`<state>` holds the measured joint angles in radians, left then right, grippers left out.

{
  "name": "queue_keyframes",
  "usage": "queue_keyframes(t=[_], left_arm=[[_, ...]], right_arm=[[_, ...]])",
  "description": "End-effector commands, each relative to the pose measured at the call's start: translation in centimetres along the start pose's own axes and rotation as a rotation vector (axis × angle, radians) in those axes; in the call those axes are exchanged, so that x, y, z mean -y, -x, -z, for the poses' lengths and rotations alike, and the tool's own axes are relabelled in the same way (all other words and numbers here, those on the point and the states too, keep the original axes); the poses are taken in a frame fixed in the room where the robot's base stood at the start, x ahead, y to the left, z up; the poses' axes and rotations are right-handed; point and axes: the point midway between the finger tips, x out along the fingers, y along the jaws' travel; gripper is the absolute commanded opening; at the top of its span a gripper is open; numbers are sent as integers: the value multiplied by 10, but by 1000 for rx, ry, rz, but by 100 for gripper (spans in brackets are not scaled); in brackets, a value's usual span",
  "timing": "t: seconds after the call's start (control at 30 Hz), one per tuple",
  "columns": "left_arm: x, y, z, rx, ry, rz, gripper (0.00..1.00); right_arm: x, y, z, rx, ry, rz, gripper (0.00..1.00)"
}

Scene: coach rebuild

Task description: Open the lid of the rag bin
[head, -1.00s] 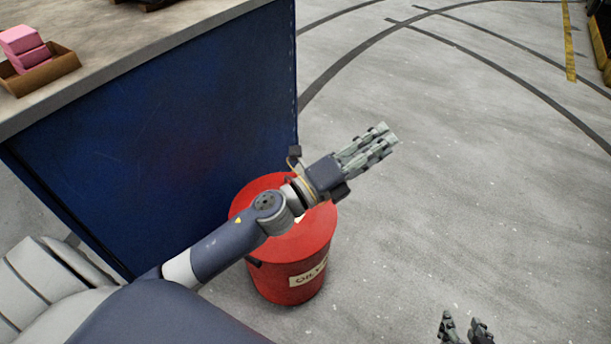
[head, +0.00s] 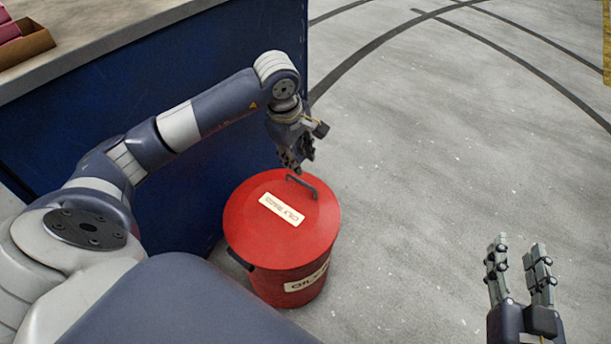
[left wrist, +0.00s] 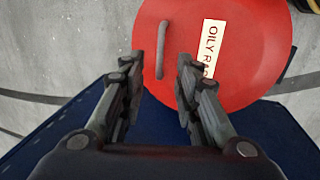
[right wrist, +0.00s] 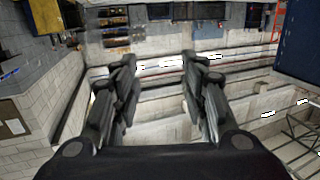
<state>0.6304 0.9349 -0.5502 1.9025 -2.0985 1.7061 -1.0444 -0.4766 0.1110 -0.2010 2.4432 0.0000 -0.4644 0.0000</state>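The red rag bin (head: 285,255) stands on the floor beside the blue cabinet. Its round red lid (head: 250,230) is shut and has a label and a dark bar handle (head: 303,187) near the far edge. My left gripper (head: 296,170) points down just above the handle. In the left wrist view the left gripper (left wrist: 160,65) is open, with the handle (left wrist: 161,50) lying between the lines of its fingers, not gripped. My right gripper (head: 518,242) is open and empty above the floor at the lower right; it also shows open in the right wrist view (right wrist: 158,65).
The blue cabinet (head: 150,100) with a grey top (head: 110,38) stands left of and behind the bin. A cardboard tray (head: 25,48) with pink items sits on the top. The floor (head: 430,170) right of the bin is clear.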

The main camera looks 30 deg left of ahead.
Motion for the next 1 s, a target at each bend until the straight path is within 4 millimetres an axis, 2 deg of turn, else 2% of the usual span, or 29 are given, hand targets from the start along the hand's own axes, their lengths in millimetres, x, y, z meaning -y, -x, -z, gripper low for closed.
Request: queue_keyframes(t=[0.17, 0.47, 0.8, 1.0], left_arm=[[2, -10, 5, -18, -1, 8, 30], [2, -47, 5, -14, 1, 7, 30], [2, -86, 5, -13, 1, 5, 30], [2, -101, 6, -14, 1, 6, 30]], right_arm=[[2, -1, 12, -66, -1, 4, 40], [8, 4, 58, -306, -7, 17, 40], [14, 26, 108, -591, -17, 32, 40], [16, 40, 126, -711, -22, 38, 40]])
